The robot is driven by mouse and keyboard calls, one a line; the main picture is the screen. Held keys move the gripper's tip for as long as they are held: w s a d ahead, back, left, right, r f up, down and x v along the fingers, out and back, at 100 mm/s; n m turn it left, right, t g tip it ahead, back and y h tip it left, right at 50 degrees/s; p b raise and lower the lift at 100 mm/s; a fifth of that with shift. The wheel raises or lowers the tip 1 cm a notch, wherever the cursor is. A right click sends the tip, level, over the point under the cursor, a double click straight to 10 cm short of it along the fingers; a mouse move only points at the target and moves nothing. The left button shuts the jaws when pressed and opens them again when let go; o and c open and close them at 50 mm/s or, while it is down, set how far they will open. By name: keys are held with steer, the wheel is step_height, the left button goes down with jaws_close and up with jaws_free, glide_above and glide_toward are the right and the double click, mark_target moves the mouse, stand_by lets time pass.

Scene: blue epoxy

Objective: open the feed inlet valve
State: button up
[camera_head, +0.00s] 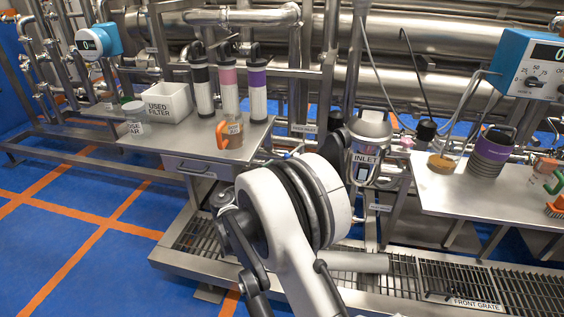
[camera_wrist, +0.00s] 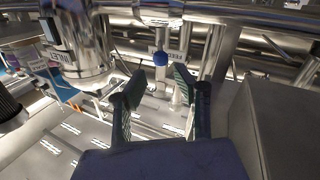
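In the wrist view my gripper (camera_wrist: 160,85) is open, with its two dark green-padded fingers apart and nothing between them. A round blue knob (camera_wrist: 161,59) on a metal pipe fitting shows ahead, in line with the gap and just beyond the fingertips. A small label behind the knob is too small to read, so I cannot tell for sure that this is the feed inlet valve. The steel housing labelled INLET (camera_head: 368,145) stands right of my arm in the head view. It also shows at upper left in the wrist view (camera_wrist: 82,50). My arm mostly hides the gripper in the head view.
Pipes run behind; a grate (camera_head: 470,285) lies below.

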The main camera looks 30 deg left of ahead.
steer(key=shift+s, duration=0.45)
steer(key=shift+c, duration=0.2)
